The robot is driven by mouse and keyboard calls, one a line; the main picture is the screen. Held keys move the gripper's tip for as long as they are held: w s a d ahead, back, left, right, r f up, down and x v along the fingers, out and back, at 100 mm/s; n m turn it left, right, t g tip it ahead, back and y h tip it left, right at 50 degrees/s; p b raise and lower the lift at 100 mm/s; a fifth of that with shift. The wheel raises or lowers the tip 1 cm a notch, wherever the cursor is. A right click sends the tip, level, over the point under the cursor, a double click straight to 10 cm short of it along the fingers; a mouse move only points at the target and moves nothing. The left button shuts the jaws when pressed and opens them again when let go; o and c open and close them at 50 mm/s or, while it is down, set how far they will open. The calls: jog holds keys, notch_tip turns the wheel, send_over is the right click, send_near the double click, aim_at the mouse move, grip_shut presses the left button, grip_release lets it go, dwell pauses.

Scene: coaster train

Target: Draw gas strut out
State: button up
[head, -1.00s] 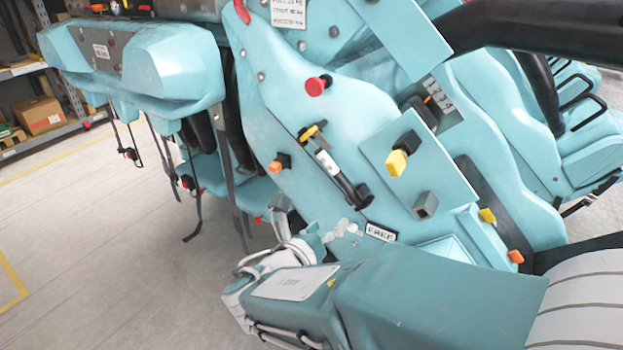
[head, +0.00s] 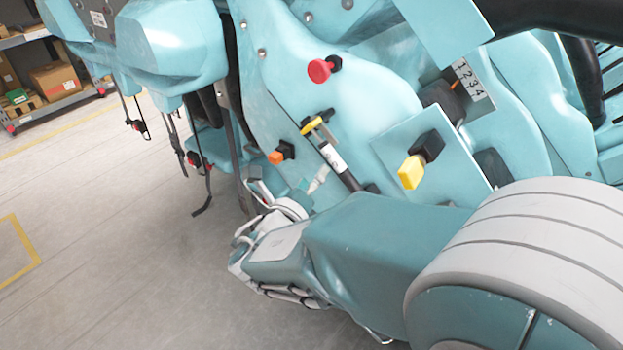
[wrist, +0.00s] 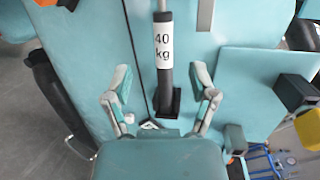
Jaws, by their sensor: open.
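The gas strut (head: 333,158) has a white label and a dark lower tube, and lies along the turquoise seat panel. In the wrist view the strut (wrist: 164,40) shows its "40 kg" label and a black lower end in a dark mount (wrist: 166,102). A yellow-and-black fitting (head: 317,123) is at its upper end in the head view. My gripper (wrist: 161,80) is open, one finger on each side of the strut's lower part in the picture; I see no contact, and depth is unclear. In the head view my arm partly hides the strut's lower end.
A red knob (head: 320,70), an orange button (head: 277,157) and a yellow block (head: 411,172) on a raised plate stick out near the strut. Black straps hang at left. The floor at left is open, with shelves (head: 50,85) behind.

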aim_at(329, 155)
jog(key=x, duration=0.8)
jog(key=shift+d, duration=0.4)
jog(key=shift+w, duration=0.25)
jog(key=shift+a, duration=0.15)
jog(key=shift+a, duration=0.1)
jog(key=shift+d, duration=0.2)
grip_shut()
jog(key=c, duration=0.8)
grip_release()
jog(key=shift+c, duration=0.2)
jog(key=shift+s+a+f, duration=0.1)
grip_shut()
